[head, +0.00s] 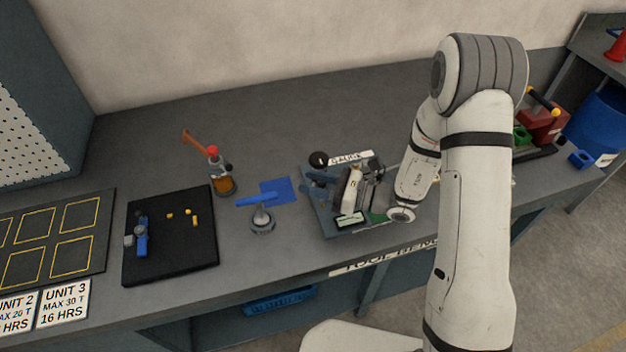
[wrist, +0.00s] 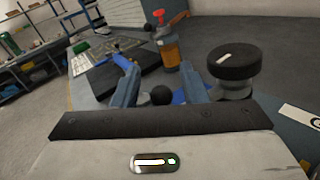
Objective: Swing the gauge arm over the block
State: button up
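The gauge (head: 322,215) is a grey-blue plate with fittings, beside a "GAUGE" label (head: 352,157). Its round black knob (head: 318,158) stands at the back left; a wide black knob also shows in the wrist view (wrist: 233,64). My gripper (head: 318,184) is low over the plate, pointing left. In the wrist view my gripper's two blue-grey fingers (wrist: 158,84) are apart. A small black ball (wrist: 160,96) appears between them, with gaps on both sides. I cannot tell whether it is the gauge arm's end. The block and most of the gauge arm are hidden or indistinct.
A black tray (head: 180,255) with small parts is farther left. The bench behind the gauge is clear.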

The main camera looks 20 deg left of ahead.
grip_shut()
dwell(0.4)
